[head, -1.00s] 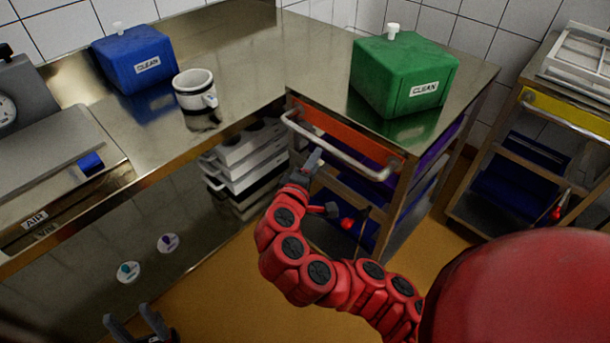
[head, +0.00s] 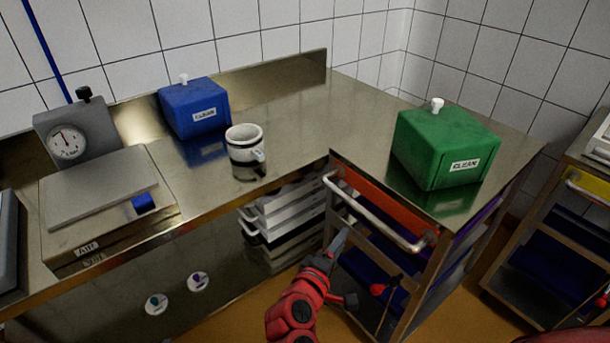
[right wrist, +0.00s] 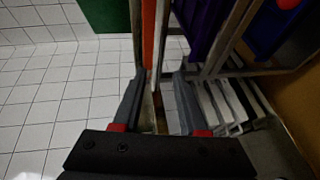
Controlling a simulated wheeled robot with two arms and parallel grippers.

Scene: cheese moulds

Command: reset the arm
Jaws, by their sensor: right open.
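My right gripper (head: 340,243) is in front of the steel cart, below its bar handle (head: 375,212). In the head view it is seen nearly edge-on, with the red wrist below it. In the right wrist view the two grey fingers of my right gripper (right wrist: 159,76) stand apart, with nothing held between them. The cart's orange panel (right wrist: 148,40) shows beyond the fingers. I cannot tell how close the fingers are to the cart frame. My left gripper is in neither current view.
A green box (head: 447,150) stands on the cart. A blue box (head: 193,110), a mug (head: 245,150) and a scale (head: 100,190) stand on the steel counter (head: 290,115). White trays (head: 285,210) are stacked beneath. Another cart (head: 560,245) is at the right.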

